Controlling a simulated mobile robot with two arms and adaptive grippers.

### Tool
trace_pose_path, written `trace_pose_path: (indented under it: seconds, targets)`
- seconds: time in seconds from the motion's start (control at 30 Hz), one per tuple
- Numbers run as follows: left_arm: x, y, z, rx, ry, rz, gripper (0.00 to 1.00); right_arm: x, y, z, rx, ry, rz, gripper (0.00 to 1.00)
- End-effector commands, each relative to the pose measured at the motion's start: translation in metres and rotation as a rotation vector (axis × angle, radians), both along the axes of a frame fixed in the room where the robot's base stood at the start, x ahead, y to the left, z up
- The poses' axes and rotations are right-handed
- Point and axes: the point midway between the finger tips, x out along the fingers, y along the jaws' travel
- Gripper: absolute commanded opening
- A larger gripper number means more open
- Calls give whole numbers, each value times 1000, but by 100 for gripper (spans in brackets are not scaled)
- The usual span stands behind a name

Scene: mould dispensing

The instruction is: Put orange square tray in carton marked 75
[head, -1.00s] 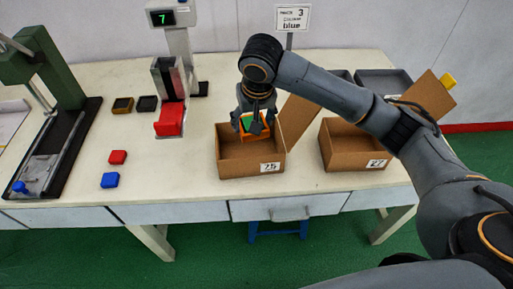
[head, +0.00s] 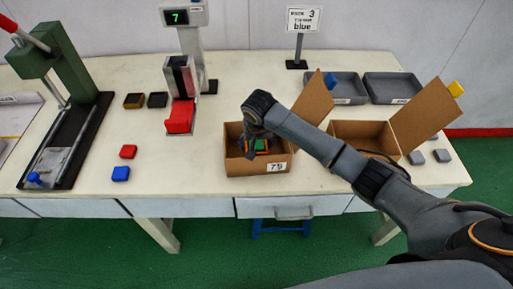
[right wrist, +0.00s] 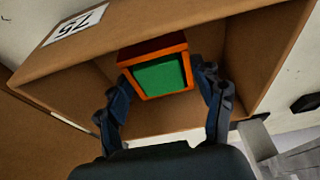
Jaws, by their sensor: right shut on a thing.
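The orange square tray (right wrist: 158,75), with a green face inside its orange rim, is held between the two fingers of my right gripper (right wrist: 165,95) in the right wrist view. In the head view the tray (head: 260,146) shows partly behind my right gripper (head: 256,140), down inside the open carton marked 75 (head: 240,168). The carton's label also shows in the right wrist view (right wrist: 76,25). The tray is tilted in the wrist view. I cannot tell whether it touches the carton floor. My left gripper is not in view.
A second open carton (head: 350,130) stands to the right, partly behind my right arm. Two grey trays (head: 335,86) lie behind the cartons. A red block (head: 128,151) and a blue block (head: 121,173) lie left of the carton. A press (head: 62,110) stands far left.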

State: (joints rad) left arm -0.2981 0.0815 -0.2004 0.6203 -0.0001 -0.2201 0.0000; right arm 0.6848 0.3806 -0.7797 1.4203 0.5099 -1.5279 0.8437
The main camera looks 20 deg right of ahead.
Motion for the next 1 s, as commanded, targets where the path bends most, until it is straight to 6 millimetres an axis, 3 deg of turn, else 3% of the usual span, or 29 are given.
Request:
trace_pose_path:
  seconds: [0.2,0.57,0.6,0.7,1.0]
  targets:
    - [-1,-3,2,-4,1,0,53,0,0,-25,-1,0,0,27]
    - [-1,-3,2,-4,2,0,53,0,0,-28,1,0,0,27]
    - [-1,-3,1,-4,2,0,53,0,0,-29,0,1,0,71]
    - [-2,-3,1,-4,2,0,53,0,0,-29,0,1,0,90]
    - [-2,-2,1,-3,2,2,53,0,0,-29,0,1,0,90]
